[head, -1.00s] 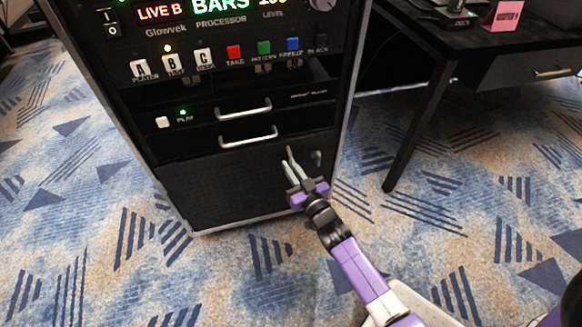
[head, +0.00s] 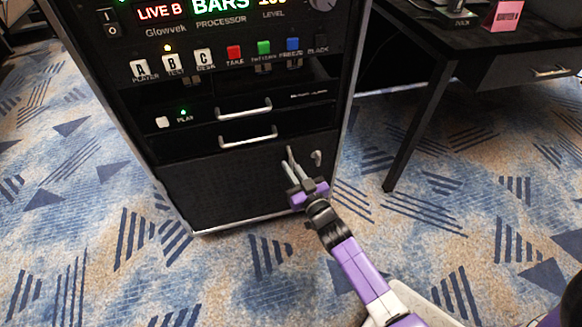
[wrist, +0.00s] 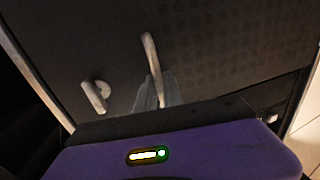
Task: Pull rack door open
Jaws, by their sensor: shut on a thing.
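The rack door (head: 225,190) is the dark lower panel of the black rack; it also fills much of the wrist view (wrist: 220,45). A pale upright bar handle (wrist: 150,48) stands on the door. My gripper (head: 291,156) is in front of the door's right part. In the wrist view its fingers (wrist: 154,92) are closed around the lower part of the handle. In the head view the fingers largely hide the handle. A small metal latch (head: 317,158) sits right of my gripper; it shows left of the fingers in the wrist view (wrist: 96,95). I cannot see a clear gap at the door's edge.
Two drawers with silver handles (head: 247,136) are above the door. Buttons and lit displays are higher on the rack (head: 235,52). A black desk (head: 470,75) stands to the right, its leg (head: 408,145) near the rack. Patterned carpet (head: 270,285) is clear in front.

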